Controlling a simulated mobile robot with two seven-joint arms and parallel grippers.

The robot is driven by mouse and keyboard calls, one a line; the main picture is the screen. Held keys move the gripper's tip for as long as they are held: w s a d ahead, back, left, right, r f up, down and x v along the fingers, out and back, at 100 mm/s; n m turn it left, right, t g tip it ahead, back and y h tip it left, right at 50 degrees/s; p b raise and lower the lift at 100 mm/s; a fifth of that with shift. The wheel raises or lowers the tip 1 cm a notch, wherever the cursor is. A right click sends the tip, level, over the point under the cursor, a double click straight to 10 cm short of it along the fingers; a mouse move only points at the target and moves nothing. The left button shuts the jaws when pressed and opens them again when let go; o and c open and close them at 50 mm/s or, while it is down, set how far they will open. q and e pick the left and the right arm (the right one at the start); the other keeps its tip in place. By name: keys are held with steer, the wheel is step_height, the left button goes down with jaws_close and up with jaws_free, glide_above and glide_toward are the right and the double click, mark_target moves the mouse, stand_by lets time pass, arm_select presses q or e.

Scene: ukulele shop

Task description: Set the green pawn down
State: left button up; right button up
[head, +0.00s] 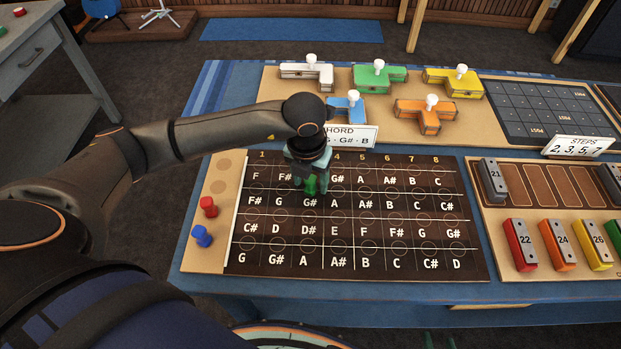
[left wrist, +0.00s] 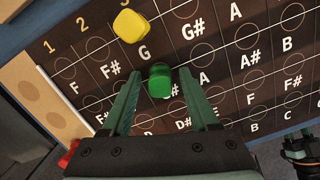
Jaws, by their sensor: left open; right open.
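The green pawn (head: 310,185) stands upright by the G# of the second row, in column 3 of the lettered board (head: 375,262). In the left wrist view the green pawn (left wrist: 160,82) is between the spread fingers of my left gripper (left wrist: 160,78), with gaps on both sides. My left gripper (head: 308,168) is open and low over the board. I cannot tell whether the pawn's base touches the board. My right gripper (head: 440,341) is open and empty at the bottom edge, mostly cut off; it also shows in the left wrist view (left wrist: 298,136).
A yellow piece (left wrist: 131,26) stands near the row-one G; my gripper hides it in the head view. Red (head: 208,207) and blue (head: 202,236) pawns stand on the board's left strip. A chord card (head: 350,137) stands close behind my left gripper. Numbered bars (head: 558,244) lie right.

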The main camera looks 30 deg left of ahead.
arm_select(q)
step_height(320, 180, up, 12)
steer(key=s, duration=0.1)
steer(key=shift+s, duration=0.2)
steer(key=shift+d+f, duration=0.1)
steer(key=shift+d, duration=0.05)
